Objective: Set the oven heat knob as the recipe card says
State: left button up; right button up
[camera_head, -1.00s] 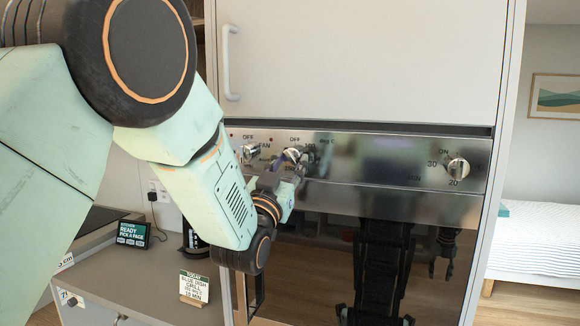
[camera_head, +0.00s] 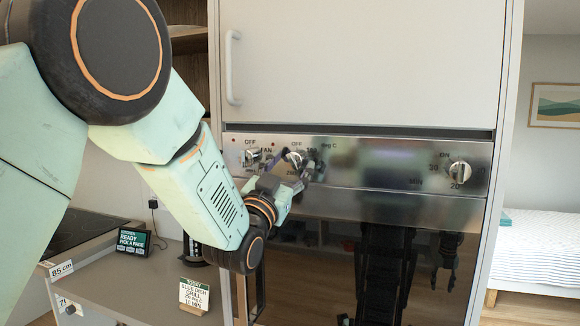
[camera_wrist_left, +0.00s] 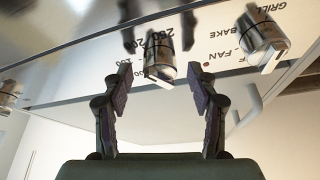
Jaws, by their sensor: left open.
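The oven heat knob (camera_head: 293,158) is the middle-left silver knob on the steel panel, with OFF above it and degree marks around it. In the left wrist view the knob (camera_wrist_left: 160,58) sits between and just beyond my fingertips, with 200 and 250 printed beside it. My left gripper (camera_head: 287,167) is open, and its dark fingers (camera_wrist_left: 160,80) stand apart on both sides of the knob, with no contact clearly visible. The recipe card (camera_head: 194,294) on the counter reads blue dish, grill, what looks like 200 deg C, 10 min. My right gripper is not seen directly.
The grill and fan knob (camera_head: 250,157) is close at left, and the timer knob (camera_head: 460,172) is at far right. The glossy oven door (camera_head: 330,270) below shows reflections. A small display (camera_head: 132,241) stands on the counter (camera_head: 140,283).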

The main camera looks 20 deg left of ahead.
pick_arm(q)
jog(key=shift+w+f, duration=0.1)
jog(key=shift+f, duration=0.05)
jog(key=shift+s+a+f, duration=0.1)
jog(key=shift+s+f, duration=0.05)
jog(key=shift+s, duration=0.15)
jog(key=v, duration=1.1)
jog(key=shift+s, duration=0.3)
jog(key=shift+w, duration=0.1)
